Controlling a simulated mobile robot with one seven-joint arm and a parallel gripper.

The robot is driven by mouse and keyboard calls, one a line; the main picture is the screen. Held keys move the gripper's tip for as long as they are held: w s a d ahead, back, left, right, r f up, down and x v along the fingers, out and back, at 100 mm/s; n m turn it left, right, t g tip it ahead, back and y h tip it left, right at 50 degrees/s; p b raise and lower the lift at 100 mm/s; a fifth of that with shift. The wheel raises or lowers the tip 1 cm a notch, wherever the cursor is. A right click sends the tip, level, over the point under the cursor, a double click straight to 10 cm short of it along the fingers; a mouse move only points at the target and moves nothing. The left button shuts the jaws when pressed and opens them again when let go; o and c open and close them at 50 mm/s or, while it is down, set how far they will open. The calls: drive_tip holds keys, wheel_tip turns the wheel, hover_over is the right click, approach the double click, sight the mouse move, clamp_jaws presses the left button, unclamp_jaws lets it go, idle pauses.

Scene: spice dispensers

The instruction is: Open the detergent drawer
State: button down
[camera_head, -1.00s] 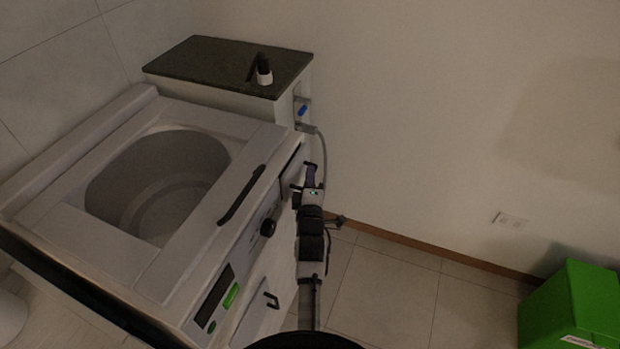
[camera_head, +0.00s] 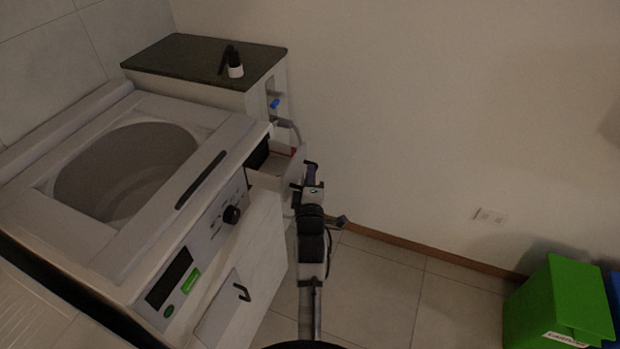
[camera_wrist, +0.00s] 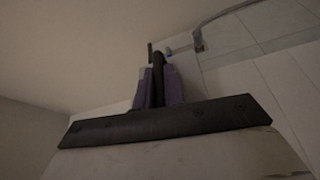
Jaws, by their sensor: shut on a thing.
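The detergent drawer (camera_head: 270,177) is a pale drawer at the top right corner of the white washing machine's front (camera_head: 262,235). It stands pulled out, with a dark opening (camera_head: 257,154) behind it. My gripper (camera_head: 310,174) is at the drawer's outer end, shut on its dark handle. In the wrist view, my purple fingers (camera_wrist: 160,88) close around a dark upright piece, which is the handle. The arm partly hides the drawer front, and the drawer's inside is only partly visible.
A dark-topped cabinet (camera_head: 190,58) with a small black-and-white bottle (camera_head: 235,66) stands behind the machine. The machine's tub (camera_head: 125,170) is open on top. A green bin (camera_head: 560,305) stands at the lower right. The floor between is clear.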

drive_tip(key=shift+d, duration=0.25)
drive_tip(key=c, duration=1.5)
unclamp_jaws()
drive_tip(key=shift+s+a, duration=0.1)
